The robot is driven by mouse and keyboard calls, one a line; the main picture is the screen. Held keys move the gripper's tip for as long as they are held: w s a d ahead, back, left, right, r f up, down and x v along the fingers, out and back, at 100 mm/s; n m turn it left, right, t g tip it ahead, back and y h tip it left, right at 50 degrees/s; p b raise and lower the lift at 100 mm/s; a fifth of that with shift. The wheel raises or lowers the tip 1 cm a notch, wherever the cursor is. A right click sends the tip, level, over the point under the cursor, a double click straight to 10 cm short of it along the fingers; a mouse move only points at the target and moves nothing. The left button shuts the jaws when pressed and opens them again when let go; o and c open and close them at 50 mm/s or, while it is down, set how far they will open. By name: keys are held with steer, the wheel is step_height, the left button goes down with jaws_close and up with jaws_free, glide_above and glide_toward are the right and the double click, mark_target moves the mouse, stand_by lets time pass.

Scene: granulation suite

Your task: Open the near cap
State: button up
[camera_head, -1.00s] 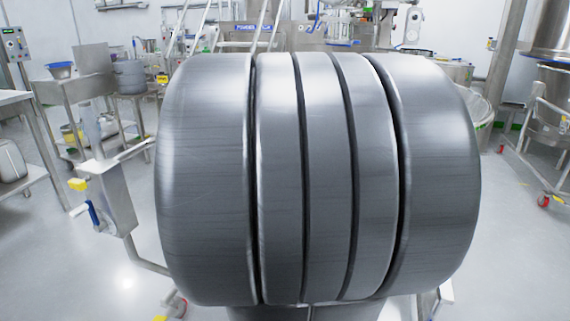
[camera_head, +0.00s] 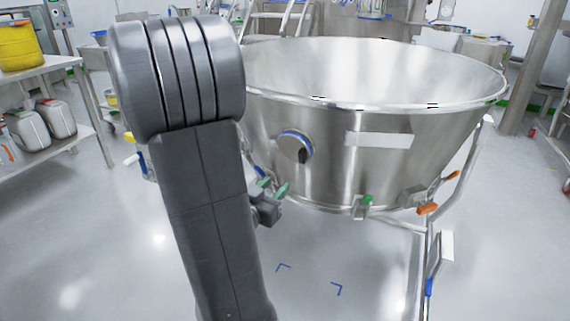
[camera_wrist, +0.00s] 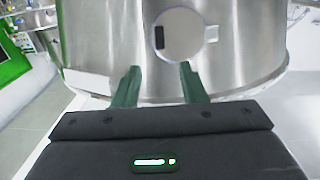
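The near cap (camera_head: 296,147) is a round metal disc with a blue ring around its edge and a dark mark on its face. It sits on the outer wall of a large steel bowl (camera_head: 335,180). In the wrist view the cap (camera_wrist: 182,38) is at the top middle, with a dark bar at its left side. It looks closed against the wall. My gripper (camera_head: 272,185) is below and left of the cap in the head view. Its green fingers (camera_wrist: 160,72) are spread apart with nothing between them, pointing toward the bowl just below the cap.
The bowl's frame has orange-handled (camera_head: 427,208) and green-handled (camera_head: 363,201) fittings along its lower edge. A shelf rack (camera_head: 75,62) with a yellow container (camera_head: 22,48) and jugs stands at left. The floor in front of the bowl is clear, with blue corner marks.

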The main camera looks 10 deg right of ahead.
mark_target(301, 159)
steer(key=b+x, duration=0.2)
steer(key=x, duration=1.1)
steer(key=shift+w+d, duration=0.25)
jaws_close()
